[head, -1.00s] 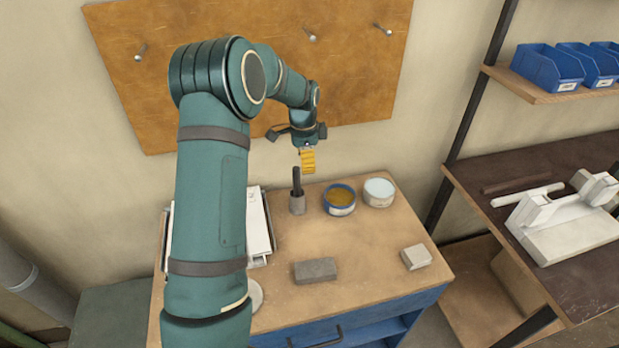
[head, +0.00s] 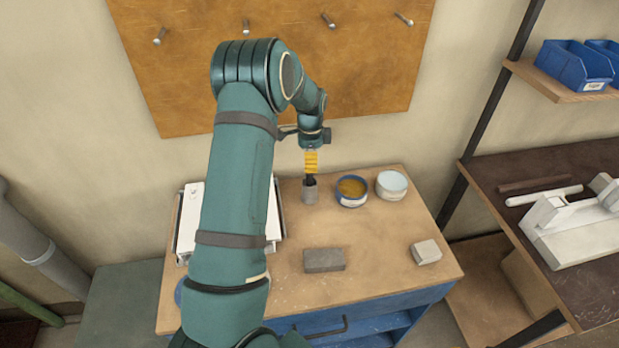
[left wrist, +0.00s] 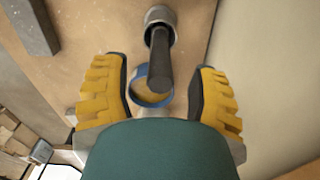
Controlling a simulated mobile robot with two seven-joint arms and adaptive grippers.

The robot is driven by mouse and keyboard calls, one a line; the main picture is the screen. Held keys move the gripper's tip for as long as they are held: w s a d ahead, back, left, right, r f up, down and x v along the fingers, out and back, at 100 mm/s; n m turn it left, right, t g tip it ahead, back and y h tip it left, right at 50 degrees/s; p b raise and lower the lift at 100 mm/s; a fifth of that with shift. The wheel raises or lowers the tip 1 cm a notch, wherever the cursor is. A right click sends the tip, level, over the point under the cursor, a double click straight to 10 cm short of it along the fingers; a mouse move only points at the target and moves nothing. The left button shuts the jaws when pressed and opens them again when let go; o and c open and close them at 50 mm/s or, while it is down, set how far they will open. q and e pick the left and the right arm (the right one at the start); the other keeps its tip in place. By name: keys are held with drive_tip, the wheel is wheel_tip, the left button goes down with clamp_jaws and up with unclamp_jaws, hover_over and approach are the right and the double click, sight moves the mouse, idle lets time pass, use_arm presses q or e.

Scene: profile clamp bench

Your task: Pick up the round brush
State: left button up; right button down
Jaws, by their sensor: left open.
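The round brush shows in the head view as a dark upright handle (head: 310,180) above a short grey cylinder (head: 310,195) on the wooden bench top (head: 375,240). I cannot tell whether the grey part is the brush's head or a holder. My left gripper (head: 311,166) is just above it, with yellow fingers pointing down and hiding the handle's top. In the left wrist view, the left gripper (left wrist: 160,72) is open and the dark handle (left wrist: 159,62) appears in the gap between its fingers, not gripped. My right gripper is not in view.
A blue tin (head: 352,190) and a pale tin (head: 392,185) stand close right of the brush. A grey block (head: 324,260) and a lighter block (head: 426,252) lie nearer. A white-topped tray (head: 190,215) is at left. A pegboard (head: 375,70) hangs behind.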

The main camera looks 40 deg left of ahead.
sight(310, 178)
use_arm(q)
drive_tip(key=shift+s+a+f, duration=0.1)
drive_tip(key=shift+f, duration=1.85)
clamp_jaws()
